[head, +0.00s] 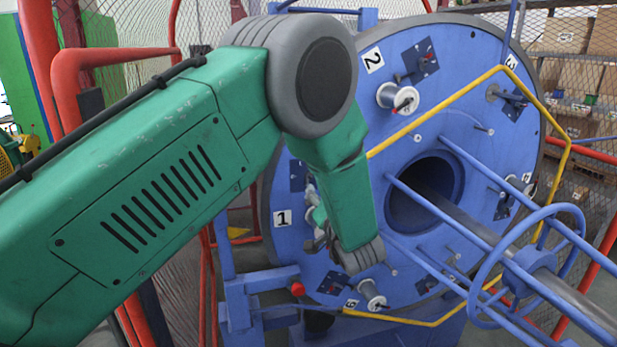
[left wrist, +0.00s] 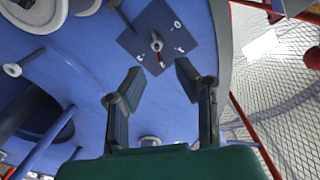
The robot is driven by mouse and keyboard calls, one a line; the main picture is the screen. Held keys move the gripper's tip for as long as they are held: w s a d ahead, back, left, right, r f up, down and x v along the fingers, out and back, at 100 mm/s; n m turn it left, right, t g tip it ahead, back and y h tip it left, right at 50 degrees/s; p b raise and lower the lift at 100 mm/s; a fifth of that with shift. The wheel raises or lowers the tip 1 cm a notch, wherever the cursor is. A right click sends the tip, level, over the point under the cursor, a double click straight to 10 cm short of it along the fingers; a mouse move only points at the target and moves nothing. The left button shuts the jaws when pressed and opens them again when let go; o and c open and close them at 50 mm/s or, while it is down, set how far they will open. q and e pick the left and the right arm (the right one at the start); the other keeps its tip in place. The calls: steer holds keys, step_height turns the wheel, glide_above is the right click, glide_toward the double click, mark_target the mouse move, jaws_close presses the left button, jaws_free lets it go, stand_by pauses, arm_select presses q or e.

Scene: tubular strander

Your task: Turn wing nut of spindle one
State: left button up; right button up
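The big blue disc (head: 400,140) bears numbered spindles. Label 1 (head: 282,218) is at its left side. Beside it, the dark blue plate of spindle one (head: 298,176) and its spool (head: 312,190) are partly hidden by my left arm. My left gripper (head: 318,228) is in front of the disc near label 1. In the left wrist view my left gripper (left wrist: 160,70) is open, with nothing between its fingers. Beyond the fingertips, apart from them, is a dark blue square plate (left wrist: 140,36) with a small metal wing nut (left wrist: 157,43) at its middle. My right gripper is not in view.
Spindle two's white spool (head: 398,97) is above; another spool (head: 371,295) is below. A yellow bent tube (head: 455,101) crosses the disc's face. Blue rods (head: 470,215) and a blue ring (head: 483,270) stand out at right. Red rails (head: 42,60) and wire mesh surround the machine.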

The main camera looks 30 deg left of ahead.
mark_target(309, 179)
arm_select(q)
steer(key=p+x, duration=0.1)
steer(key=x, duration=0.8)
steer(key=shift+w+d, duration=0.1)
steer(key=shift+w, duration=0.1)
steer(key=shift+d, duration=0.25)
jaws_close()
steer(key=shift+d, duration=0.25)
